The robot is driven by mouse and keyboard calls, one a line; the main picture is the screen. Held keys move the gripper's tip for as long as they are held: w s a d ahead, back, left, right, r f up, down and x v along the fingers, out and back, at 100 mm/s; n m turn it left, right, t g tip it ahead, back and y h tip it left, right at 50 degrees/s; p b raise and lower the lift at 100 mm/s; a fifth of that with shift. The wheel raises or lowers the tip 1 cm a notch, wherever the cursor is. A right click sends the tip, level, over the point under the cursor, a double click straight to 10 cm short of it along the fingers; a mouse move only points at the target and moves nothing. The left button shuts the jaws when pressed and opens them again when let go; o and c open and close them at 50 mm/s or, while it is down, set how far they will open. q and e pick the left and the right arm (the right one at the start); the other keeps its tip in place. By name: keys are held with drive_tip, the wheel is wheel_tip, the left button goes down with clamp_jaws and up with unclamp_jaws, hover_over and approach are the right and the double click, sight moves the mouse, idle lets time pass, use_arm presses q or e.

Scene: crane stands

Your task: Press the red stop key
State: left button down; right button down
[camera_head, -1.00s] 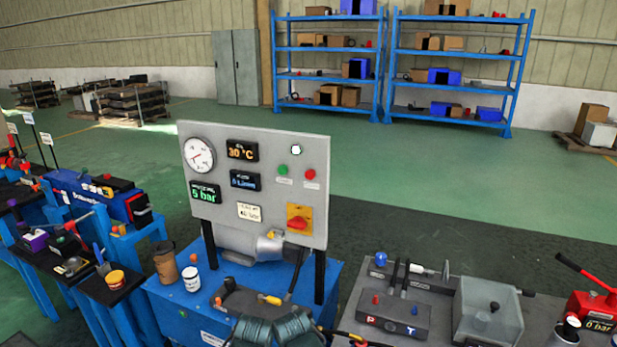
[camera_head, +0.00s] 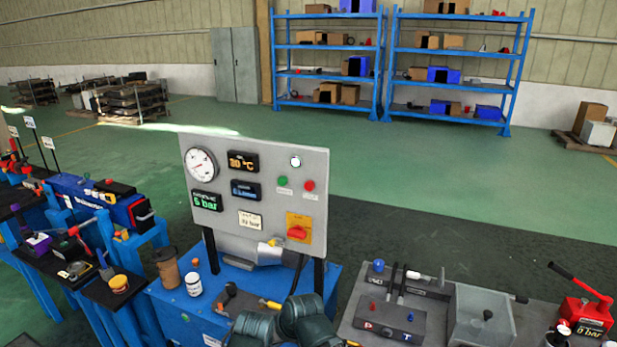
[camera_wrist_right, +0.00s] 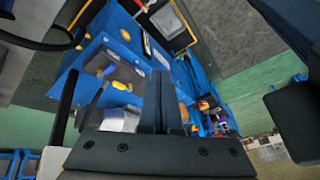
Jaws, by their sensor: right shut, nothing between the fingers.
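A red round button (camera_head: 309,186) sits on the upright grey control panel (camera_head: 235,215) in the head view, right of a green button (camera_head: 282,181). A larger red rotary switch (camera_head: 298,232) is lower, on a yellow plate. No gripper covers the red button in the head view. In the right wrist view my right gripper (camera_wrist_right: 158,76) is shut and empty, its dark fingers together. Its contact with anything below cannot be told. My left gripper is not in view; dark teal rounded parts at the bottom of the head view look like my arm links.
The panel stands on a blue bench (camera_head: 175,306) with a brown cup (camera_head: 167,267) and a white jar (camera_head: 193,284). A grey bench (camera_head: 450,325) with a clear-sided tray is to the right. A red hand pump (camera_head: 587,312) stands far right.

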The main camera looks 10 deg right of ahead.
sight(308, 191)
drive_tip(key=w+r+m+t+y+p, duration=0.25)
drive_tip(key=w+r+t+p, duration=0.25)
drive_tip(key=w+r, duration=0.7)
drive_tip(key=w+d+r+m+t+h+p, duration=0.1)
drive_tip(key=w+d+r+m+t+p, duration=0.1)
drive_tip(key=r, duration=0.5)
drive_tip(key=w+d+r+m+t+p, duration=0.2)
drive_tip(key=w+d+r+t, duration=0.3)
drive_tip(key=r, duration=0.3)
drive_tip(key=shift+w+d+r+m+h+p, duration=0.15)
drive_tip(key=shift+w+r+m+h+p, duration=0.15)
drive_tip(key=shift+m, duration=0.35)
drive_tip(key=shift+w, duration=0.1)
drive_tip(key=shift+w+d, duration=0.75)
drive_tip(key=shift+w, duration=0.5)
drive_tip(key=shift+w+d, duration=0.7)
drive_tip(key=shift+w, duration=0.55)
drive_tip(key=shift+w+d, duration=0.75)
drive_tip(key=shift+w, duration=0.5)
drive_tip(key=shift+w+d, duration=0.2)
drive_tip(key=shift+w, duration=0.2)
